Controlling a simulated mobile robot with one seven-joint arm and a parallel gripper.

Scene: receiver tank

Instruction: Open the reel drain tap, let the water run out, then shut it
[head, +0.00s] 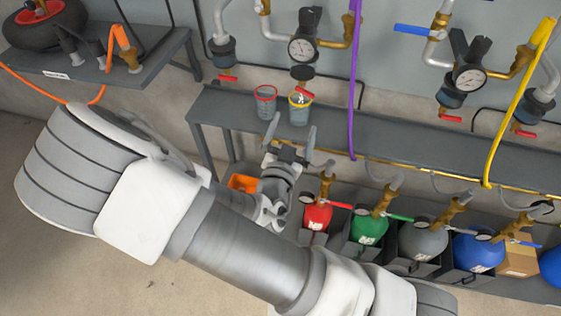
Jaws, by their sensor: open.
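Several red drain taps hang under filter bowls along the wall. One red tap (228,78) is at the left. A second red tap (305,92) is just above a yellow-rimmed cup (300,115). Others are a third red tap (450,117) and a far-right red tap (525,133). I cannot tell which is the reel drain tap, or whether water is running. A red-rimmed cup (265,106) stands beside the yellow-rimmed one. My gripper (294,121) is open and empty, its fingers pointing towards the bench and cups, apart from every tap as far as I can see.
The cups stand on a grey bench (400,134) below pressure gauges. A purple hose (353,80) and a yellow hose (506,110) hang in front of it. Several coloured cylinders, including a red one (317,216), stand underneath. A shelf (150,72) with a wheel is at upper left.

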